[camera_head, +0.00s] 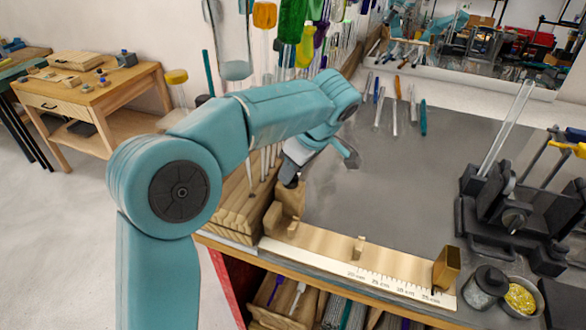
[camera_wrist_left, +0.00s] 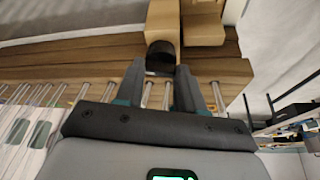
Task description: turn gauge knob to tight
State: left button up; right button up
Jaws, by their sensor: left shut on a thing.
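The gauge is a pale wooden board with a printed centimetre scale (camera_head: 385,281) along the front edge of the bench. A stepped wooden block (camera_head: 289,203) stands at its left end; it also shows at the top of the left wrist view (camera_wrist_left: 200,22). A dark round knob (camera_wrist_left: 161,54) sits on the block's near face in the left wrist view. My left gripper (camera_wrist_left: 160,68) is shut on this knob, one finger on each side. In the head view my left gripper (camera_head: 291,181) reaches down to the block, and its fingertips are partly hidden. My right gripper is not in view.
A wooden rack with glass rods (camera_wrist_left: 90,92) lies close beside the gauge. A small wooden peg (camera_head: 359,247) and a brass-coloured block (camera_head: 446,268) stand on the board. A black fixture (camera_head: 512,205) stands at right. The grey bench top (camera_head: 400,170) is mostly clear.

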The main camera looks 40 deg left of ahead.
pick_arm(q)
jog(key=shift+w+r+n+g, duration=0.15)
jog(key=shift+n+g, duration=0.55)
jog(key=shift+n, duration=1)
jog(key=shift+p, duration=0.3)
jog(key=o, duration=1)
jog(key=shift+o, duration=0.2)
